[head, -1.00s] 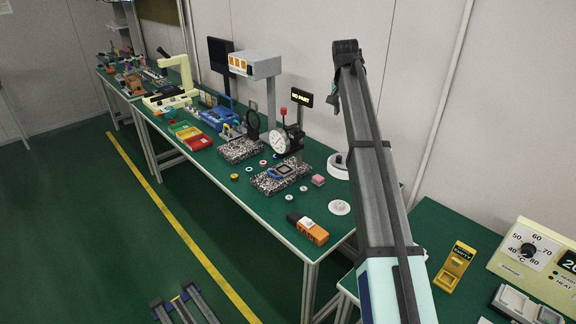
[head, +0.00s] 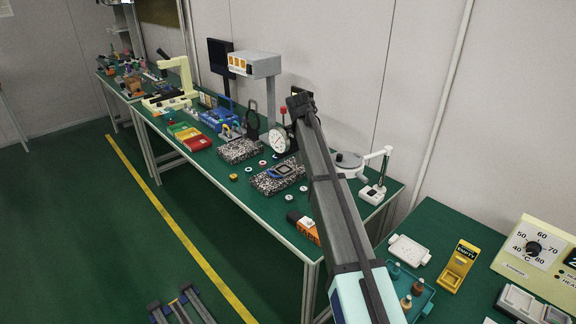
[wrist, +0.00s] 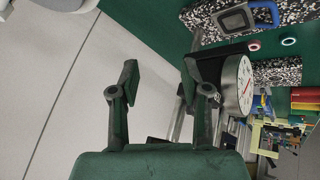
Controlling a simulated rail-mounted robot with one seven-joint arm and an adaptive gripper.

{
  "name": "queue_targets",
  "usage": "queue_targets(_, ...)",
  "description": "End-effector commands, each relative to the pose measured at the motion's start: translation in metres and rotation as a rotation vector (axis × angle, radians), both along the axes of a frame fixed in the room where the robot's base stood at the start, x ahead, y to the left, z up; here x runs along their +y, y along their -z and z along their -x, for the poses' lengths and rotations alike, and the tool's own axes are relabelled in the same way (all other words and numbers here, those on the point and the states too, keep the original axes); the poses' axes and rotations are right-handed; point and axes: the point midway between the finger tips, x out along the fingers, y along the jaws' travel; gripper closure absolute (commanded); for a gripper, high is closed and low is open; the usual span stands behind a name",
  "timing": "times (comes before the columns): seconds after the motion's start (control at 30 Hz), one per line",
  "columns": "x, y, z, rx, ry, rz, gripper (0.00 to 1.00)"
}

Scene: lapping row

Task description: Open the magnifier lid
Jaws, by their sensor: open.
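The magnifier (head: 349,159) stands at the back right of the long green bench in the head view. It has a round white head with a grey top, which looks like its closed lid, joined by a white arm to a post on a small white base (head: 372,194). A white shape at the top left of the wrist view (wrist: 60,4) may be part of it. My gripper (wrist: 158,80) is open and empty, its fingers apart before the pale wall. In the head view my arm's far end is left of the magnifier, near the dial gauge.
The dial gauge (head: 279,141) stands close to my gripper, also in the wrist view (wrist: 239,84). A speckled stone plate (head: 268,184) and an orange box (head: 303,227) are on the bench. A teal tray (head: 426,297) and yellow holder (head: 457,266) are at right.

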Motion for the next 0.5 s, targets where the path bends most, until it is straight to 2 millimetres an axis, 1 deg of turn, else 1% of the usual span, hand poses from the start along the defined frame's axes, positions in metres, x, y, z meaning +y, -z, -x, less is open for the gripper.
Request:
queue_targets(0.03, 0.007, 0.009, 0.002, 0.000, -0.017, 0.011, 0.53)
queue_targets(0.1, 0.015, 0.019, 0.002, -0.002, -0.038, 0.026, 0.53)
queue_targets(0.5, 0.061, 0.070, 0.013, 0.015, -0.112, 0.070, 0.53)
